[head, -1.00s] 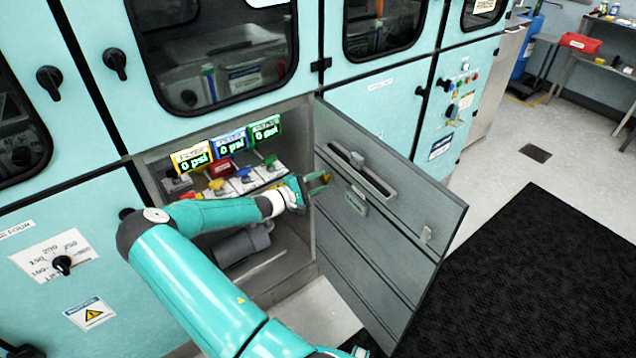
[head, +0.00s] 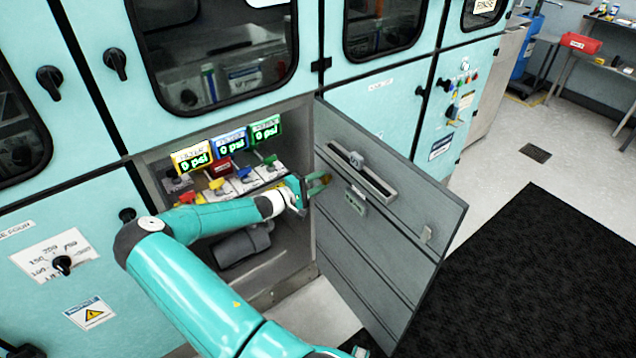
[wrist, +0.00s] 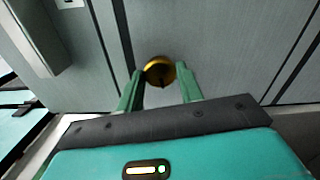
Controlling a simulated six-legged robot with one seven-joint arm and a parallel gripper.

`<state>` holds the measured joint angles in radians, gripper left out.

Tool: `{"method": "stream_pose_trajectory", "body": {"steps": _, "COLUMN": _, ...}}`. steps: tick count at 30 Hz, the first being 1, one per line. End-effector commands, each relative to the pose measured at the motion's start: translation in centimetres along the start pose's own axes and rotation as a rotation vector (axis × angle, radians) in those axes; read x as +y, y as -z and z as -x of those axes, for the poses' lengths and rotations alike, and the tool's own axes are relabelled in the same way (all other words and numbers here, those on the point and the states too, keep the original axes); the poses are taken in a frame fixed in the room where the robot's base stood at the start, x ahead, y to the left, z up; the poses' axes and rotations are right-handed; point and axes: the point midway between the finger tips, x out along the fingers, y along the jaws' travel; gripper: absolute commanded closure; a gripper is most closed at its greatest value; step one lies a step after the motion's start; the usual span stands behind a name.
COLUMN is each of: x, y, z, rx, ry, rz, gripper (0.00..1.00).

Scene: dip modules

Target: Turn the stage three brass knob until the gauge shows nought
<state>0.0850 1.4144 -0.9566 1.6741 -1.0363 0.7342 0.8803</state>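A round brass knob (wrist: 158,68) sits on the grey inner face of the open cabinet door. In the wrist view my gripper (wrist: 160,80) has one green finger on each side of it, and the tips look closed against its edges. In the head view my gripper (head: 318,184) reaches the door's inner face and mostly hides the knob. Inside the cabinet are three gauges: yellow (head: 192,160), blue (head: 229,142) and green (head: 265,131). Each appears to read 0 psi. I cannot read which gauge is stage three.
The open grey door (head: 400,240) has a slotted bracket (head: 362,172) and a small plate beside the knob. Coloured valve handles (head: 217,184) sit below the gauges, close to my forearm. A black mat (head: 545,270) covers the floor at the right.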

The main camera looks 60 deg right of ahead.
Motion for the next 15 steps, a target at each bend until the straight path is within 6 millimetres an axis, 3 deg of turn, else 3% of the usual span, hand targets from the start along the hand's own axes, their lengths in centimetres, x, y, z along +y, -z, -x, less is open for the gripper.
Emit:
{"method": "stream_pose_trajectory", "body": {"steps": 1, "x": 0.0, "y": 0.01, "z": 0.02, "rx": 0.0, "ry": 0.0, "rz": 0.0, "gripper": 0.54}}
{"method": "stream_pose_trajectory", "body": {"steps": 3, "x": 0.0, "y": 0.01, "z": 0.02, "rx": 0.0, "ry": 0.0, "rz": 0.0, "gripper": 0.43}}
{"method": "stream_pose_trajectory", "body": {"steps": 15, "x": -0.01, "y": 0.05, "z": 0.9, "rx": 0.001, "ry": 0.001, "rz": 0.0, "gripper": 0.43}}
